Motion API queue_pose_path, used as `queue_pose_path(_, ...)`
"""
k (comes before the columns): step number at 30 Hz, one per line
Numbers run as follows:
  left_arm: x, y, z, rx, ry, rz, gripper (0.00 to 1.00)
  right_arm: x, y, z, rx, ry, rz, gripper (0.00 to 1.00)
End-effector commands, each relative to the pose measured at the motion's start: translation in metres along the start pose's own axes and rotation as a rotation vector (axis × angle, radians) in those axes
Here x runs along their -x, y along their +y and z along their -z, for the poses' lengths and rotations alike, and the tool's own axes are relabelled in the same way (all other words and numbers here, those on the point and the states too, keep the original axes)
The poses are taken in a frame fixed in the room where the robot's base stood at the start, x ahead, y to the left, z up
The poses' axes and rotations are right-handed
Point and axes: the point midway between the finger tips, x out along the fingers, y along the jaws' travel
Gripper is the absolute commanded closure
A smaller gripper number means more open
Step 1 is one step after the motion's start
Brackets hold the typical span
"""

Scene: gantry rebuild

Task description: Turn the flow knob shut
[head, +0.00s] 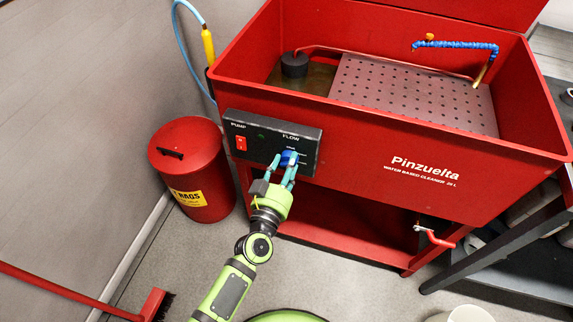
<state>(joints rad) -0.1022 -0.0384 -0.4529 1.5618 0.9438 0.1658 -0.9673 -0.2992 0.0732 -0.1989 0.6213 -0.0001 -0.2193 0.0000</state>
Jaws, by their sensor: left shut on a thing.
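The blue flow knob (289,158) sits on the right part of a black control panel (262,129), under the word FLOW. The panel is on the front of a red parts washer (400,140). My left gripper (286,165) reaches up from below and is shut on the knob, one finger on each side. The fingers partly hide the knob and its markings, so I cannot tell its exact setting. My right gripper is not in view.
A red rags bin (191,168) stands left of the washer. A broom (153,303) lies at the lower left. A red-handled drain valve (434,237) sticks out at the lower right, near a dark bench (510,250). Grey floor is clear around my arm.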

Motion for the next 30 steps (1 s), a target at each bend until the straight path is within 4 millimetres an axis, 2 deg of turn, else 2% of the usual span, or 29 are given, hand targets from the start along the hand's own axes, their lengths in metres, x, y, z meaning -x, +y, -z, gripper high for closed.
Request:
queue_pose_path(8, 0.0013, 0.0005, -0.0041, 0.183, -0.009, -0.001, 0.91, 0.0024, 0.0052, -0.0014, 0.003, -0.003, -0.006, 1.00)
queue_pose_path(30, 0.0021, 0.0033, -0.0060, 0.835, -0.016, 0.001, 0.91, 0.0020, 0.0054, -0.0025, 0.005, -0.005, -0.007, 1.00)
